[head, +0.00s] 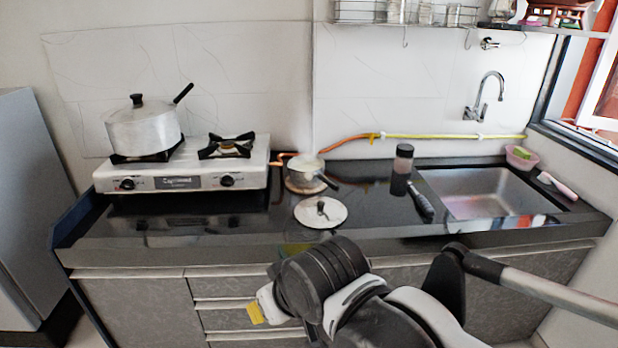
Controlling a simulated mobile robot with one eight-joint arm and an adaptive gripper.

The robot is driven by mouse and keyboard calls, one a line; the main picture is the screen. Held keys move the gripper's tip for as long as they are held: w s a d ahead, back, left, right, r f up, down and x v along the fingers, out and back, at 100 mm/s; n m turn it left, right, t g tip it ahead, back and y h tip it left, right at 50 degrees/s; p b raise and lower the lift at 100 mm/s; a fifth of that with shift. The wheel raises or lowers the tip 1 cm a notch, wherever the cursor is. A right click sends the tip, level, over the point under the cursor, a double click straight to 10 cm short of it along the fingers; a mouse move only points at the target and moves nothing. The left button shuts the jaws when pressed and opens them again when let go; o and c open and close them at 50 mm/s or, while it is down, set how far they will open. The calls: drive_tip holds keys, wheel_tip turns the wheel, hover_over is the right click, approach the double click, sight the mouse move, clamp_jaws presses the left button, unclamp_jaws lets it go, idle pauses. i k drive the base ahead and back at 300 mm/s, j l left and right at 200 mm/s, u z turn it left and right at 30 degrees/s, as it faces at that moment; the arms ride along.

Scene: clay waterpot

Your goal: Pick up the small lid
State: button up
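A small round lid (310,216), silvery with a dark knob, lies flat on the black counter near its front edge. A small metal pot (303,170) with a dark handle stands just behind it on a round brown mat. My arm reaches in from the lower right, in front of the counter. My gripper (262,308) is below and left of the lid in the picture, apart from it. A pale part with a yellow pad shows; the rest is hidden behind my wrist, so its opening cannot be told.
A two-burner stove (180,177) stands at the left with a large lidded pot (145,132). Bare counter lies around the lid.

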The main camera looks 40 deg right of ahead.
sight(319, 212)
drive_tip(key=i+l, duration=0.35)
drive_tip(key=i, duration=0.15)
drive_tip(key=i+l, duration=0.35)
drive_tip(key=i, duration=0.15)
